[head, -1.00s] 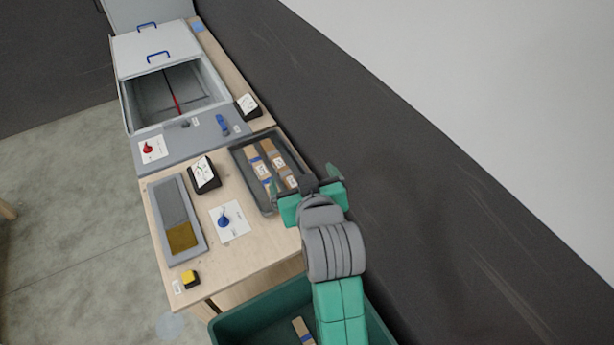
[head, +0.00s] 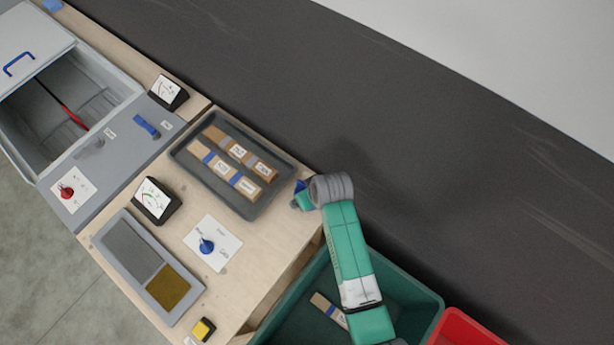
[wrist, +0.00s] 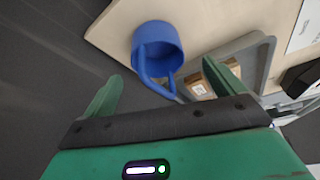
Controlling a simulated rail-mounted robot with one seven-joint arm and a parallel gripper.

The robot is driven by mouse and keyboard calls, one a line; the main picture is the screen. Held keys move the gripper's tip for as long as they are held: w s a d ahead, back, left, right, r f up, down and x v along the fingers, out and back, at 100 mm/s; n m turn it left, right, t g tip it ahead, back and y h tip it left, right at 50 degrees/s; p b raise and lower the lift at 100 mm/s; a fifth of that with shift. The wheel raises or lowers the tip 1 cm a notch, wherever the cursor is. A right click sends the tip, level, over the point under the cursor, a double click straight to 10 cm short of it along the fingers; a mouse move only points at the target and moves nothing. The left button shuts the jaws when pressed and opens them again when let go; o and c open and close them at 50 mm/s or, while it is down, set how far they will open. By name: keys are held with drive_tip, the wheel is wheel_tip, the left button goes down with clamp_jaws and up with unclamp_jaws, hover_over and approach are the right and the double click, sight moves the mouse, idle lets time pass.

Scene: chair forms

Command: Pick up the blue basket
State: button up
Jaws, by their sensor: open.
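The blue basket (wrist: 157,42) is a small round tub with a looped handle. In the wrist view it sits near the table edge, ahead of my gripper (wrist: 161,72), with its handle reaching between the fingers. The fingers are apart and I see no grip on the basket. In the head view only a small blue patch of the basket (head: 299,186) shows beside my gripper (head: 303,197); the wrist hides the rest.
A grey tray (head: 248,207) with several labelled wooden pieces lies left of my gripper on the wooden table (head: 225,285). A dark green bin (head: 425,298) and a red bin (head: 465,325) stand below. A dark wall rises behind the table.

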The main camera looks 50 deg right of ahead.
drive_tip(key=x, duration=0.5)
drive_tip(key=shift+d+b, duration=0.2)
drive_tip(key=shift+b, duration=0.1)
drive_tip(key=c, duration=1.1)
drive_tip(key=shift+r, duration=0.15)
wheel_tip(320, 180, up, 4)
drive_tip(key=shift+s+f, duration=0.1)
drive_tip(key=shift+f, duration=0.15)
drive_tip(key=s+a+r, duration=0.1)
drive_tip(key=s+a, duration=0.1)
drive_tip(key=s, duration=1.3)
drive_tip(key=shift+s+a+r+p, duration=0.15)
drive_tip(key=shift+s+a+p, duration=0.15)
drive_tip(key=shift+a, duration=0.1)
